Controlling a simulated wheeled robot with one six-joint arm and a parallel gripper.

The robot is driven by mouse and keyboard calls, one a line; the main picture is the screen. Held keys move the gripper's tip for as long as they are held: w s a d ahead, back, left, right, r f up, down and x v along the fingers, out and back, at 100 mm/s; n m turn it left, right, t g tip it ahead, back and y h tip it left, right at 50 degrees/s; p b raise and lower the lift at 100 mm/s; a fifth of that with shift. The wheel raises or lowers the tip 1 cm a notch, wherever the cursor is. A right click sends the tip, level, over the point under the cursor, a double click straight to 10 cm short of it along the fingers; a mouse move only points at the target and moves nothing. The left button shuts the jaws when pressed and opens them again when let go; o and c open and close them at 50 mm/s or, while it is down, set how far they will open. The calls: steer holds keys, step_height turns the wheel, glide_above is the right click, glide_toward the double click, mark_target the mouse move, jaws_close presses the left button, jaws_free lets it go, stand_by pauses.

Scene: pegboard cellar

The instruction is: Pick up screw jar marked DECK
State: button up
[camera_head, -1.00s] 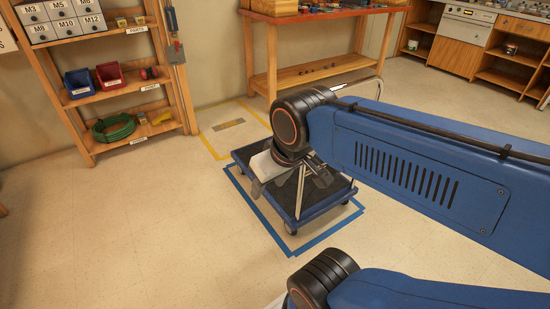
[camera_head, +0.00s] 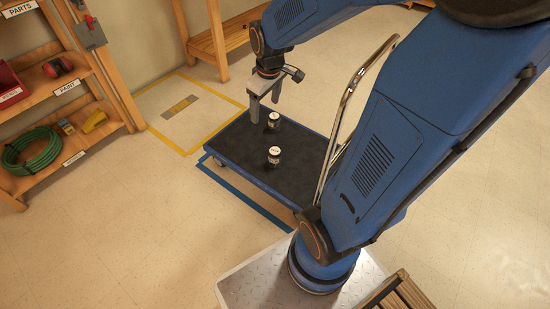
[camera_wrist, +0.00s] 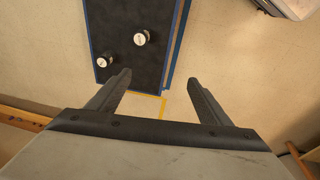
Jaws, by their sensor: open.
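Two small jars with white lids stand upright on a dark cart with a blue rim (camera_head: 232,165). In the head view one jar (camera_head: 273,121) is farther back and the other jar (camera_head: 274,156) is nearer. The wrist view shows both, one jar (camera_wrist: 141,38) right of the other jar (camera_wrist: 103,62). Marks on them are too small to read, so I cannot tell which says DECK. My gripper (camera_head: 265,108) points down above the far left part of the cart, near the farther jar. In the wrist view my gripper (camera_wrist: 160,82) is open with nothing between its fingers.
The cart's chrome handle (camera_head: 345,100) rises on its right side. A wooden shelf (camera_head: 70,120) with a green hose (camera_head: 30,150) stands at left. A workbench (camera_head: 222,40) stands behind. Floor at the front left is clear.

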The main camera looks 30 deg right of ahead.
steer(key=w+d+f+n, duration=0.1)
steer(key=w+d+f, duration=0.1)
steer(key=w+f, duration=0.15)
steer(key=w+d+f+n+g, duration=0.1)
steer(key=w+f, duration=0.1)
steer(key=f, duration=0.3)
steer(key=w+d+f+n, duration=0.1)
steer(key=w+d+f, duration=0.15)
steer(key=f, duration=0.25)
steer(key=n+g, duration=0.2)
glide_above(274, 151)
step_height(274, 151, down, 14)
steer(key=r, duration=0.1)
step_height(274, 151, down, 13)
steer(key=shift+w+f, duration=0.1)
steer(key=shift+d+f, duration=0.15)
steer(key=shift+f, duration=2.5)
steer(key=c, duration=1.4)
steer(key=shift+r, duration=0.15)
